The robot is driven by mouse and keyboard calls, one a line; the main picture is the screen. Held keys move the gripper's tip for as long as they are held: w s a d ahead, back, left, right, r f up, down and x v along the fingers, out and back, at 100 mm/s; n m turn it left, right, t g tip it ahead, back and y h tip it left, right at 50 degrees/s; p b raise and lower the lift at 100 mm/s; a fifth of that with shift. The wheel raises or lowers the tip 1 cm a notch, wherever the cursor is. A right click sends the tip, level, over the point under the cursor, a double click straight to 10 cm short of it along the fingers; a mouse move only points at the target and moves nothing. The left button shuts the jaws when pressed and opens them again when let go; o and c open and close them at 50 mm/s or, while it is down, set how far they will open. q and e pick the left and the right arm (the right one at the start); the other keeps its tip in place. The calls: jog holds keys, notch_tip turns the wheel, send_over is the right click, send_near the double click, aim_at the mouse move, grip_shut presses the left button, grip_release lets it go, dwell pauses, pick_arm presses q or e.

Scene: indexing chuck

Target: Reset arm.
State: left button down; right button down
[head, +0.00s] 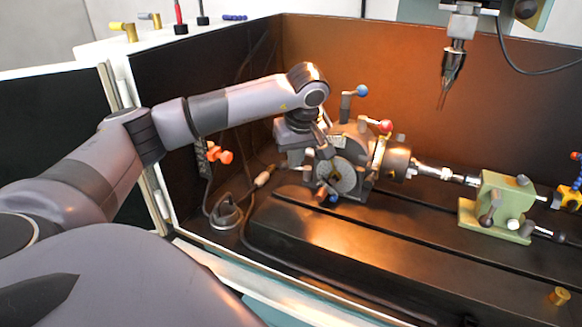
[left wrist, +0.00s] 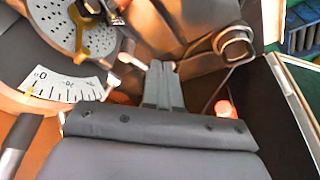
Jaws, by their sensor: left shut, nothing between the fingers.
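The indexing chuck (head: 397,163) sits on the machine bed in the middle of the head view. On its near face is a round plate with holes (head: 338,181), which also shows at the upper left of the left wrist view (left wrist: 62,22). Brass arms (left wrist: 84,42) lie across this plate, above a white curved scale (left wrist: 62,86). My left gripper (head: 322,143) is beside the plate, partly hidden by its own wrist. In the left wrist view its fingers (left wrist: 162,70) are together and empty, right of the plate. I cannot tell whether they touch anything. My right gripper is out of view.
A blue-knobbed lever (head: 347,104) and a red-knobbed lever (head: 385,126) rise from the chuck unit. A spindle with a tool (head: 453,65) hangs above. A green tailstock (head: 495,205) stands to the right. An orange knob (head: 225,157) is on the left wall. The front bed is mostly clear.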

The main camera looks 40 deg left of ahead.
pick_arm(q)
jog(key=v, duration=0.5)
jog(key=shift+r, duration=0.1)
